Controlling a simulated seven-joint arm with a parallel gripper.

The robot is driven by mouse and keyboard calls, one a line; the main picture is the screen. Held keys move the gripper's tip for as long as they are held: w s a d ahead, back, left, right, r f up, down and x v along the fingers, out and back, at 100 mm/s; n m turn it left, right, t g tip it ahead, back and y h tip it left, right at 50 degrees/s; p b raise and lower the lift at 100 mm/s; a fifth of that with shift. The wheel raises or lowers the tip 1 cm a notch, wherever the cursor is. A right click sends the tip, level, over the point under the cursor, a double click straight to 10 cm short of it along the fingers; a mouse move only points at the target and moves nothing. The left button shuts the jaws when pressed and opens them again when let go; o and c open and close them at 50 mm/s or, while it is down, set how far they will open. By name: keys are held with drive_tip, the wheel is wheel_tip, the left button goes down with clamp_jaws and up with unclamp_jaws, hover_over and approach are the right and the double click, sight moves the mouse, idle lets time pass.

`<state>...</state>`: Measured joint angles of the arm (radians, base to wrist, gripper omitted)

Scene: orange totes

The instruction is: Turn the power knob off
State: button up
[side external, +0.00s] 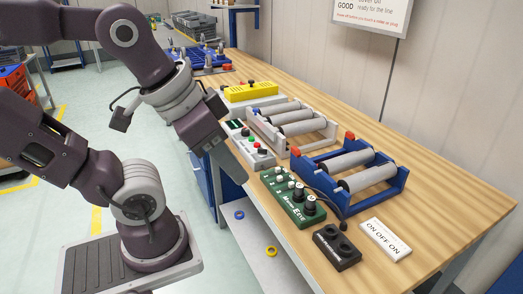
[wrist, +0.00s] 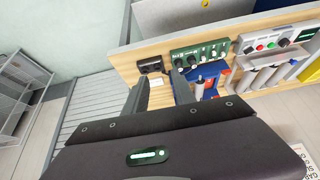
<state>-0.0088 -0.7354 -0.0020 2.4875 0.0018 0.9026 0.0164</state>
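A green control box (side external: 292,197) with black knobs and white-topped buttons sits on the wooden bench; it also shows in the wrist view (wrist: 200,53). A small black box (side external: 337,248) with two round black knobs lies nearer the front; it also shows in the wrist view (wrist: 150,66). Beside it lies a white plate (side external: 385,239) reading "ON OFF ON". I cannot tell which knob is the power knob.
A grey box (side external: 250,146) with coloured buttons sits behind the green one. A blue roller stand (side external: 350,175) and a white roller stand (side external: 292,125) stand to the right. A yellow box (side external: 250,91) is farther back. The bench's right side (side external: 440,185) is clear.

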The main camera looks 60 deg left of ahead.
drive_tip(key=w+a+r+m+g+y, duration=0.15)
drive_tip(key=w+a, duration=0.25)
drive_tip(key=w, duration=0.4)
drive_tip(key=m+g+h, duration=0.2)
drive_tip(key=m+g, duration=0.2)
drive_tip(key=m, duration=0.3)
hover_over(262, 152)
drive_tip(key=shift+y, duration=0.25)
drive_tip(key=f, duration=1.6)
drive_tip(key=shift+w+a, duration=0.15)
drive_tip(key=shift+a, duration=0.05)
wheel_tip(262, 152, down, 7)
drive_tip(key=shift+r, duration=0.15)
drive_tip(key=shift+f, duration=0.25)
clamp_jaws()
